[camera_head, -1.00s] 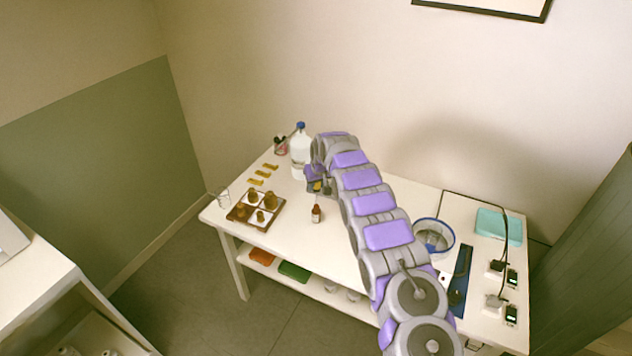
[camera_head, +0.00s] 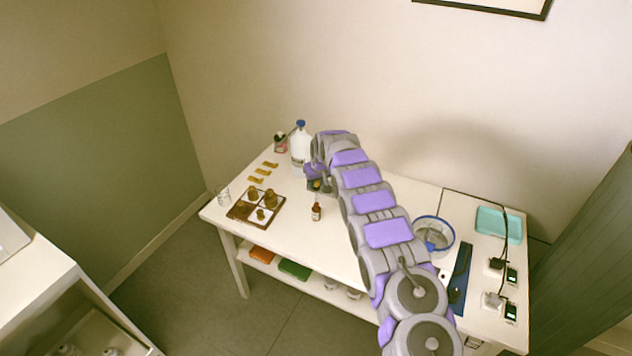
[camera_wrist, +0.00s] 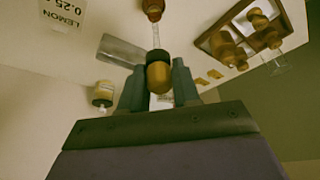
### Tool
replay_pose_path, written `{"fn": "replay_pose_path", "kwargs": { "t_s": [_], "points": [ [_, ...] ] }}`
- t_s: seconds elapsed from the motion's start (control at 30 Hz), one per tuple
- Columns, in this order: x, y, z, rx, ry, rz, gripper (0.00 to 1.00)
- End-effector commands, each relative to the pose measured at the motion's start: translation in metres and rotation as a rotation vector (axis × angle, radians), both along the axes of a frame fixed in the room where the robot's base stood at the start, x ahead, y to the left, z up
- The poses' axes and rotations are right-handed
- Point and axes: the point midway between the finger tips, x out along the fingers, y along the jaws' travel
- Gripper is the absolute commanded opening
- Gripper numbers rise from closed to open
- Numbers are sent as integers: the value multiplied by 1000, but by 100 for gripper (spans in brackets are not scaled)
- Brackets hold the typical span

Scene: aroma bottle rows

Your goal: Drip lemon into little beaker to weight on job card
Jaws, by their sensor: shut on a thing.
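My gripper (camera_wrist: 157,88) is shut on the amber bulb (camera_wrist: 158,78) of a dropper, seen in the wrist view. Its thin clear tube (camera_wrist: 156,36) runs toward a small brown bottle (camera_wrist: 152,8), cut by the frame edge. I cannot tell whether the tip is inside the bottle. In the head view my gripper (camera_head: 315,187) is above and close to the brown bottle (camera_head: 316,212) on the table. A white card (camera_wrist: 63,14) reads "LEMON 0.25", its rest cut off. A small clear glass (camera_head: 223,196), perhaps the little beaker, stands at the table's left end.
A brown tray (camera_head: 237,216) holds several amber-topped items. A large white bottle with a blue cap (camera_head: 300,148) stands behind my gripper. A blue-rimmed bowl (camera_head: 434,218), a teal tray (camera_head: 497,212) and cabled devices occupy the right side. The table front near the brown bottle is clear.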

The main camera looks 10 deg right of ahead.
Motion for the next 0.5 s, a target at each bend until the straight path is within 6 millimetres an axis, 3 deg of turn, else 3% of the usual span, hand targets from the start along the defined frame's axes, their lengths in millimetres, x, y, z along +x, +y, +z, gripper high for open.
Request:
{"fn": "replay_pose_path", "kwargs": {
  "t_s": [0.5],
  "points": [
    [0,0,-19,0,0,0,4]
  ]
}}
